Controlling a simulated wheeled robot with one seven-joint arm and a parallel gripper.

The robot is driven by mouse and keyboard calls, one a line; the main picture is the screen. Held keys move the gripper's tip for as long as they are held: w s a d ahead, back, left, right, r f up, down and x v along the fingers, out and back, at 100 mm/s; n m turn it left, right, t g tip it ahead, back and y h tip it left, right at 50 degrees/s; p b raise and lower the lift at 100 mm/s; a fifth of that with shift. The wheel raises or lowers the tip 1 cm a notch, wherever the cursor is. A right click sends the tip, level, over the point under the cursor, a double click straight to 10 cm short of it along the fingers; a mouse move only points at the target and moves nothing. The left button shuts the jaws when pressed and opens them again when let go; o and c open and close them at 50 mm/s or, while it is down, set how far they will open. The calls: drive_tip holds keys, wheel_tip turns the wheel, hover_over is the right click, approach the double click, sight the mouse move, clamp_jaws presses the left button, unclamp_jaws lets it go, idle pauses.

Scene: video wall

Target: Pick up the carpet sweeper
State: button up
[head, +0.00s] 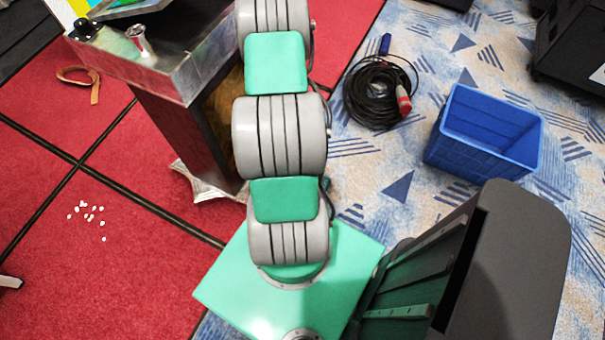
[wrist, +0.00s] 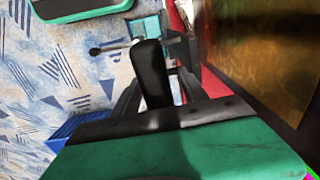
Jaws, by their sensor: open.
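I cannot make out the carpet sweeper for certain in either view. A pale, narrow piece of something (head: 10,282) juts in at the left edge of the head view, too cropped to identify. My gripper (wrist: 150,50) shows in the wrist view as a black finger beyond its green body; it is open, and I see nothing held. The second finger is not clearly visible. My gripper is out of the head view, where my arm runs up past the top edge.
A metal-topped lectern (head: 150,70) stands beside my arm; small white scraps (head: 90,212) lie on the red carpet (head: 120,280). A coiled black cable (head: 375,92) and a blue crate (head: 482,140) are on the patterned carpet. The red floor at lower left is mostly clear.

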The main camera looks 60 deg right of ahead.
drive_tip(key=shift+c, duration=0.3)
clamp_jaws()
drive_tip(key=shift+w+d+r, duration=0.1)
drive_tip(key=shift+d+r, duration=0.05)
idle(0.3)
